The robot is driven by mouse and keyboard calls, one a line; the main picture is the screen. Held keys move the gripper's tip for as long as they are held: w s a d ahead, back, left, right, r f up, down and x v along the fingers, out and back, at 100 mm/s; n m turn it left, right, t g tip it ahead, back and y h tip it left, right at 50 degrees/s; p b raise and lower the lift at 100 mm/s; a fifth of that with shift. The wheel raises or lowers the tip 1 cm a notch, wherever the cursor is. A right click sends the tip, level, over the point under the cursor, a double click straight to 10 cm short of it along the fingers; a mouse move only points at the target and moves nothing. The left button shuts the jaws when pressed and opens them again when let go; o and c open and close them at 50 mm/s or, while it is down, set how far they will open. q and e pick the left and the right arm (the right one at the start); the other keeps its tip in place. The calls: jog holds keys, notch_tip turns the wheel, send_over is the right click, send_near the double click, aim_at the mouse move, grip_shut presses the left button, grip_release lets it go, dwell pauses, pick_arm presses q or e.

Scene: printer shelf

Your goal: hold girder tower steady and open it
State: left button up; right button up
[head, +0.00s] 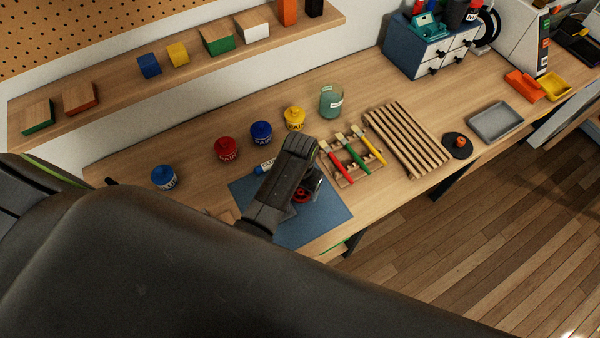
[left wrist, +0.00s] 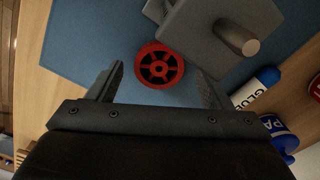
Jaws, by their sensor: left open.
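I cannot make out a girder tower by its shape. In the left wrist view, a grey block-like piece (left wrist: 205,28) with a round peg is over the blue mat (left wrist: 85,45). A red spoked wheel (left wrist: 160,66) is beside it. My left gripper (left wrist: 161,82) is open, its two fingers apart on either side of the wheel, with nothing gripped. In the head view, my left gripper (head: 310,186) is over the blue mat (head: 325,215), and my arm hides much of what lies below. A bit of the red wheel (head: 300,195) shows there. My right gripper is not in view.
A glue bottle (head: 264,167) lies at the mat's back edge. Blue, red and yellow paint pots (head: 261,132) stand behind. Right of the mat are a brush rack (head: 345,180), a slatted wooden rack (head: 400,140) and a grey tray (head: 495,122).

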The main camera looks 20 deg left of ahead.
aim_at(300, 193)
pick_arm(q)
notch_tip(300, 193, up, 10)
jog(key=b, duration=0.1)
jog(key=shift+r+b, duration=0.15)
jog(key=shift+b, duration=0.2)
jog(key=shift+d, duration=0.1)
